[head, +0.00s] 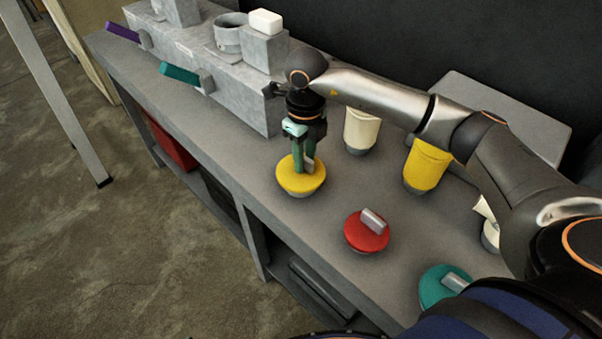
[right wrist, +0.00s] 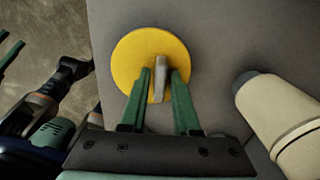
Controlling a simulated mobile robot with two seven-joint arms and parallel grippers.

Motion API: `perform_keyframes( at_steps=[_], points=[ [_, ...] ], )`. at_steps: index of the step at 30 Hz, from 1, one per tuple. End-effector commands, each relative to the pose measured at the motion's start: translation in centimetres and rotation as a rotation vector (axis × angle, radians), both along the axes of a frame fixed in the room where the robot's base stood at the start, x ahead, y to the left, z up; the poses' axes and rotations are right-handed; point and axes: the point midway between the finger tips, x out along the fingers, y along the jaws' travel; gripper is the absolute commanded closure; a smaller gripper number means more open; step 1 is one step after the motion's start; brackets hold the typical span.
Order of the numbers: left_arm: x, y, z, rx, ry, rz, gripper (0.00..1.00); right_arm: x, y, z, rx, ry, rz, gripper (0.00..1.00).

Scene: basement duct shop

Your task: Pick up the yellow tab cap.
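The yellow tab cap (head: 297,184) is a round yellow disc with an upright grey tab, standing on the grey bench top. My right gripper (head: 304,166) points down over it. In the right wrist view the cap (right wrist: 130,53) lies under the fingers, and the grey tab (right wrist: 160,80) is between the two green fingers. Narrow gaps seem to show on both sides of the tab, so the gripper looks open around it. My left gripper (right wrist: 14,42) shows only at the left edge of the right wrist view, fingers apart, empty, over the floor.
A red tab cap (head: 364,233) and a teal one (head: 437,285) stand nearer me on the bench (head: 230,155). A cream cup (head: 361,130) and a yellow cup (head: 427,168) stand right of the yellow cap. Grey blocks (head: 232,91) line the back.

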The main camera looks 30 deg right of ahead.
Motion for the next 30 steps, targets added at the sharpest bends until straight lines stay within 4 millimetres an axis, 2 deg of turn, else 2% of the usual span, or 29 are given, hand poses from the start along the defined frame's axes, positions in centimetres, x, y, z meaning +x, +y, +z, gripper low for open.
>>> perform_keyframes(
  at_steps=[1,7,30],
  points=[
    [0.03,0.0,0.02,0.0,-0.001,0.0,0.5,0.01,0.01,0.02,0.0,0.0,0.0,0.77],
    [0.04,0.0,0.02,0.0,-0.001,0.0,0.5,0.01,0.01,0.03,0.0,0.0,0.0,0.99],
    [0.07,0.01,-0.2,0.0,-0.001,0.001,0.5,0.06,0.01,0.57,0.001,-0.002,0.0,1.0]
  ],
)
